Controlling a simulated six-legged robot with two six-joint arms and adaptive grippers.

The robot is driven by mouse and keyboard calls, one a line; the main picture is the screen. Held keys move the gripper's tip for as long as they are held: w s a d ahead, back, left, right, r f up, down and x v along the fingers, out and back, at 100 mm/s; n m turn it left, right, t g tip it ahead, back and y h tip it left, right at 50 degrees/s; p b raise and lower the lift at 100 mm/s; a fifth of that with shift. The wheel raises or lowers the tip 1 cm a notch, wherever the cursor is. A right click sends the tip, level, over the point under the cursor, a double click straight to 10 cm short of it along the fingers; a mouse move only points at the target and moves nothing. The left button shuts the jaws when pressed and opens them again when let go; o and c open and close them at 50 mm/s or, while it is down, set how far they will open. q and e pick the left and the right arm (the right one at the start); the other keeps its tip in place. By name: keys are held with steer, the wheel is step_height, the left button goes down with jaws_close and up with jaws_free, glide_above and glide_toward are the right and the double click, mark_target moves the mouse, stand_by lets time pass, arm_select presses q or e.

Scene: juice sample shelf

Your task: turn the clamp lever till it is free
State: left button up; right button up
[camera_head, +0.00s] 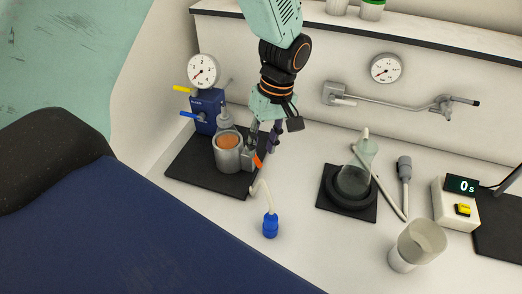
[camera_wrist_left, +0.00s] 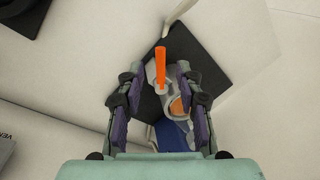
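The clamp lever (camera_head: 258,160) is a small orange bar on the grey clamp beside a metal cup (camera_head: 228,155) with orange-brown contents. In the left wrist view the lever (camera_wrist_left: 161,66) stands out toward the top of the picture, between the two fingertips. My left gripper (camera_head: 265,142) is over the clamp, pointing down. In the left wrist view my left gripper (camera_wrist_left: 160,78) is open, a finger on each side of the lever with gaps visible. I cannot tell how far above the lever the fingertips are. My right gripper is not in view.
A blue pump unit (camera_head: 208,113) with yellow and blue levers and a gauge (camera_head: 202,71) stands behind the cup on a black mat (camera_head: 190,170). A hose with a blue end (camera_head: 270,225) lies in front. A flask (camera_head: 355,178), a beaker (camera_head: 417,245) and a timer (camera_head: 455,205) stand right.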

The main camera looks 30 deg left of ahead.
mark_target(257, 162)
arm_select(q)
steer(key=s+f, duration=0.1)
steer(key=f, duration=0.1)
steer(key=shift+s+a+f, duration=0.2)
steer(key=shift+s+f, duration=0.15)
steer(key=shift+s, duration=0.05)
steer(key=shift+w+f, duration=0.25)
steer(key=shift+w, duration=0.35)
steer(key=shift+c, duration=0.7)
steer(key=shift+w+f, duration=0.2)
steer(key=shift+w, duration=0.25)
steer(key=c, duration=0.3)
steer(key=shift+s+r, duration=0.2)
steer(key=shift+s, duration=0.35)
jaws_close()
steer(key=shift+s+r, duration=0.1)
steer(key=shift+s, duration=0.1)
steer(key=shift+w+d, duration=0.1)
steer(key=shift+w, duration=0.15)
steer(key=shift+s, duration=0.3)
steer(key=shift+f, duration=0.2)
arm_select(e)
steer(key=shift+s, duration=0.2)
